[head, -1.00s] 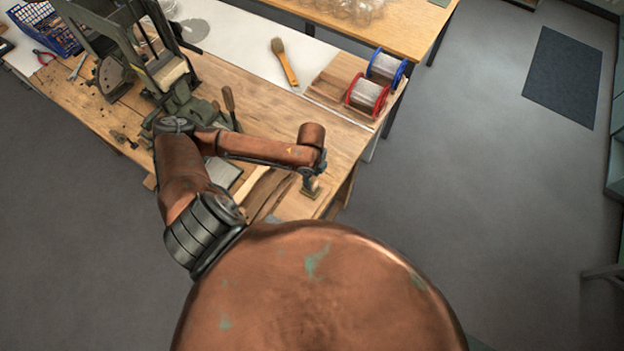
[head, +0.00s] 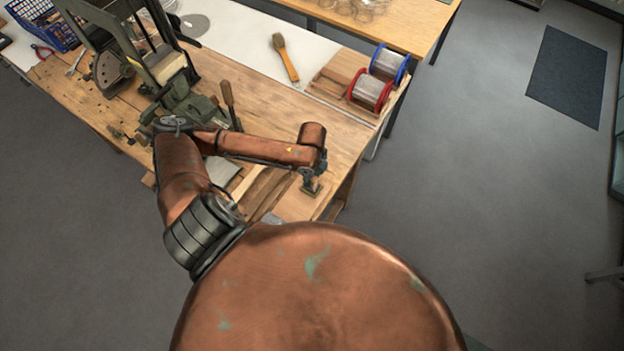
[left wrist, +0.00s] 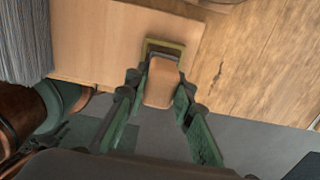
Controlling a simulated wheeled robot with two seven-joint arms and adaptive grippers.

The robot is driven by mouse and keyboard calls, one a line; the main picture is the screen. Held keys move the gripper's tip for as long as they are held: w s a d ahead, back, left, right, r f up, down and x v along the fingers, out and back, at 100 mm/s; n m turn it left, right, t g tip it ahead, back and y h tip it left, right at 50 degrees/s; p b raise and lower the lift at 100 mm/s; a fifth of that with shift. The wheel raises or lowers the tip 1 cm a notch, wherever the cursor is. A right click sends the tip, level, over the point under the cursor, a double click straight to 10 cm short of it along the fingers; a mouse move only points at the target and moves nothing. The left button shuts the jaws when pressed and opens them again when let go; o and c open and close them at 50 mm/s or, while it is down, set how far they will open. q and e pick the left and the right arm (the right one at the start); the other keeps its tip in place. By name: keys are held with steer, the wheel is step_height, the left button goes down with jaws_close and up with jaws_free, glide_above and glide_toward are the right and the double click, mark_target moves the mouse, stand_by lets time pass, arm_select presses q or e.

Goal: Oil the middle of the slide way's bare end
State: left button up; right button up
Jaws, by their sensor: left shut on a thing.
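My left gripper (head: 311,182) reaches down over the near right end of the workbench. In the left wrist view, it (left wrist: 158,85) is shut on a tan wooden block-like handle (left wrist: 161,84). A brass-coloured rectangular frame (left wrist: 164,46) sits at the handle's far end, over a smooth pale wooden board (left wrist: 95,45). I cannot tell whether the frame touches the board. The board also shows in the head view (head: 295,206); it may be the slide way, but I cannot tell for sure. Its part under the tool is hidden. My right gripper is not in view.
A grey ribbed or bristly block (left wrist: 22,40) stands left of the board. A green press-like machine (head: 150,65) stands at the back left. A brush (head: 285,58) and red (head: 368,92) and blue (head: 388,66) wire spools lie beyond. Free floor is to the right.

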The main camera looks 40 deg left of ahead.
arm_select(q)
steer(key=shift+f, duration=0.5)
stand_by(0.4)
stand_by(0.6)
stand_by(1.0)
steer(key=shift+s+f+p, duration=0.1)
steer(key=shift+p, duration=0.25)
stand_by(0.6)
step_height(320, 180, up, 7)
steer(key=p, duration=0.8)
steer(key=shift+p, duration=0.3)
stand_by(0.7)
